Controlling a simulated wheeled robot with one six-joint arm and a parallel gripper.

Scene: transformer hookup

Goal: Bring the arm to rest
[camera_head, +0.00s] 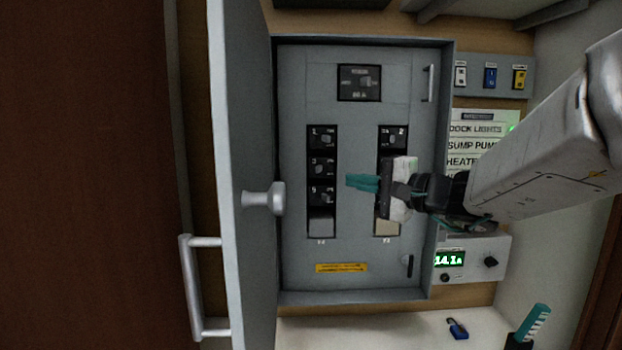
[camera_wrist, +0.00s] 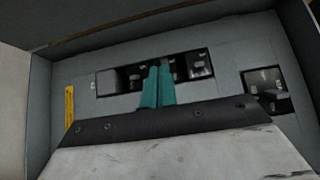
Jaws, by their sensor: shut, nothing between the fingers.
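My gripper (camera_head: 362,182) is in front of the open grey breaker panel (camera_head: 350,268), its teal fingers together and empty. It points left between the two columns of black breakers and covers part of the right column. In the wrist view the teal fingers (camera_wrist: 157,87) lie side by side with the panel behind them. My arm reaches in from the right side of the head view. Whether the fingertips touch the panel is hard to tell, but no breaker is held.
The open cabinet door (camera_head: 243,130) with its knob (camera_head: 265,198) stands left of the panel. Right are a switch strip (camera_head: 503,76), a label board (camera_head: 478,117) and a meter box (camera_head: 474,258). A blue padlock (camera_head: 457,328) and a teal-handled object (camera_head: 530,325) are below.

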